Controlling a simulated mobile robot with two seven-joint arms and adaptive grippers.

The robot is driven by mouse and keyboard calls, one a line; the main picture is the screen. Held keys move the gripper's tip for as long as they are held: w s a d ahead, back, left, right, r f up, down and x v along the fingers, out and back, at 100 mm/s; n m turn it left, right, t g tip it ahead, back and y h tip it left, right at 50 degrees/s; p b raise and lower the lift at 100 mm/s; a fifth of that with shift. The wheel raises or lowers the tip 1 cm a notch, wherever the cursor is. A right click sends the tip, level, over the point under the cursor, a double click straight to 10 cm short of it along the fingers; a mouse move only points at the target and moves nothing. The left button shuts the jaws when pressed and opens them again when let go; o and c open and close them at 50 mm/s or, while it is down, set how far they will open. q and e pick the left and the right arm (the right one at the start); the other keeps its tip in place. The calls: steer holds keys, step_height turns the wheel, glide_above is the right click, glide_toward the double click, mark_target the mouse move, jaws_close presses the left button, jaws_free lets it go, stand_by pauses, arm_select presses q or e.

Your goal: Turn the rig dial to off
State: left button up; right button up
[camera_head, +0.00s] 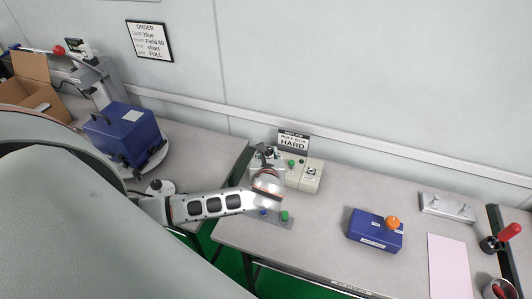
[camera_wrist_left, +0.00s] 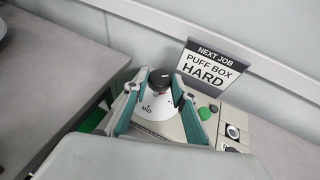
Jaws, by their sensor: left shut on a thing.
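The rig is a beige box (camera_head: 305,180) on the right-hand table, below the sign, with a green button and a smaller black-and-white switch. In the left wrist view its panel (camera_wrist_left: 232,125) is partly covered by my gripper. In the head view this gripper (camera_head: 268,158) hides the dial. My right gripper is not in view.
A sign (camera_wrist_left: 214,68) reads NEXT JOB, PUFF BOX, HARD. A strip with blue and green buttons (camera_head: 285,216) lies before the rig. A blue box with an orange knob (camera_head: 375,232) stands to the right, near a pink sheet (camera_head: 448,265). Another blue box (camera_head: 125,130) stands left.

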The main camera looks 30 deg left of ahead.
arm_select(q)
steer(key=n+g+y, duration=0.3)
steer(key=d+n+g+y, duration=0.1)
steer(key=n, duration=0.1)
steer(key=shift+w, duration=0.4)
steer(key=n+g, duration=0.1)
steer(key=n+g+y+b, duration=0.1)
steer(key=n+g, duration=0.1)
steer(key=shift+w+d+f+g+y, duration=0.1)
steer(key=shift+w+g+y, duration=0.2)
steer(key=shift+n+g+b, duration=0.35)
steer(key=shift+n+g, duration=0.25)
steer(key=shift+n, duration=0.1)
steer(key=shift+w+y, duration=0.1)
steer(key=shift+y, duration=0.2)
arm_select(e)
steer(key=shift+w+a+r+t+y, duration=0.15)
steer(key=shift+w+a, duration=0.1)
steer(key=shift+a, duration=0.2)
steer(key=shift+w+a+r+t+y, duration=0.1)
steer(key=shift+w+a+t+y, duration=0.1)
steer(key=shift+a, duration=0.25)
arm_select(q)
steer(key=shift+g, duration=0.3)
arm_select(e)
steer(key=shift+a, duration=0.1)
arm_select(q)
steer(key=shift+r, duration=0.2)
